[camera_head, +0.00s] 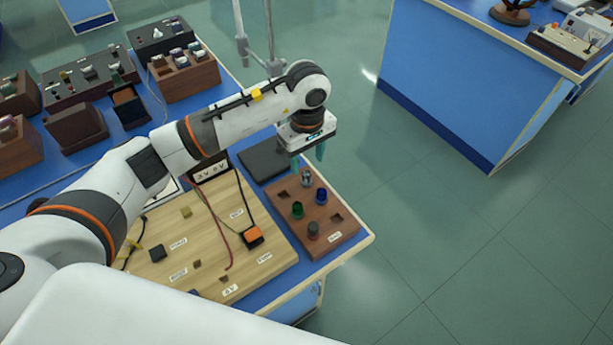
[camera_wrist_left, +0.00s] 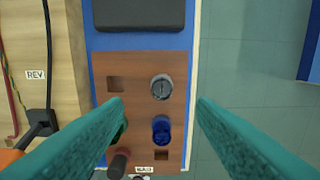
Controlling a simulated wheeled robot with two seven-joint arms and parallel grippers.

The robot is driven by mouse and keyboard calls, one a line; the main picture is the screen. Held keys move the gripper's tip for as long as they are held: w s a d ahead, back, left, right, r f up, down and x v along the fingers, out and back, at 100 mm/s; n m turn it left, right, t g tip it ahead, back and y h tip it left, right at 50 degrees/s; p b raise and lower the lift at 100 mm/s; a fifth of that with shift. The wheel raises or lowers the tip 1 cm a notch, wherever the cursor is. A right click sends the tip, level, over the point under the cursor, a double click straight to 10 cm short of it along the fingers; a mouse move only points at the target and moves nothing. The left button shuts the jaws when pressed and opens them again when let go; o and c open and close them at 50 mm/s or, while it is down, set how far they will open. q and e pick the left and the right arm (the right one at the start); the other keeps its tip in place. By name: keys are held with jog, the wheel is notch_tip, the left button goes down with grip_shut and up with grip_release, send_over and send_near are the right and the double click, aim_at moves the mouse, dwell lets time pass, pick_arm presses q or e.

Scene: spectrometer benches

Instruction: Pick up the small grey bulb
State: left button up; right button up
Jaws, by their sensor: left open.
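The small grey bulb (camera_head: 307,178) stands in the far part of a brown wooden holder (camera_head: 327,234) near the bench's right edge. In the left wrist view the grey bulb (camera_wrist_left: 161,87) sits upright in the holder's upper right, between the open fingers' lines. My left gripper (camera_head: 308,160) points down over the far end of the holder, open and empty. In the left wrist view its teal fingers (camera_wrist_left: 162,108) are spread on either side of the holder. I cannot tell its exact height above the bulb. My right gripper is not in view.
The holder also has a blue bulb (camera_head: 321,195), a green bulb (camera_head: 298,209) and a dark red-based one (camera_head: 313,230), plus empty square sockets. A dark flat block (camera_head: 264,160) lies behind it. A wooden circuit board (camera_head: 205,270) with wires is left. Floor lies right.

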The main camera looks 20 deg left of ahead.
aim_at(307, 173)
pick_arm(q)
jog(key=shift+f, duration=0.9)
jog(key=f+p, duration=0.1)
jog(key=f, duration=0.1)
jog(key=f+p, duration=0.1)
jog(key=f, duration=0.1)
jog(key=shift+w+a, duration=0.1)
jog(key=shift+w, duration=0.1)
jog(key=shift+f, duration=0.65)
jog(key=c, duration=1.1)
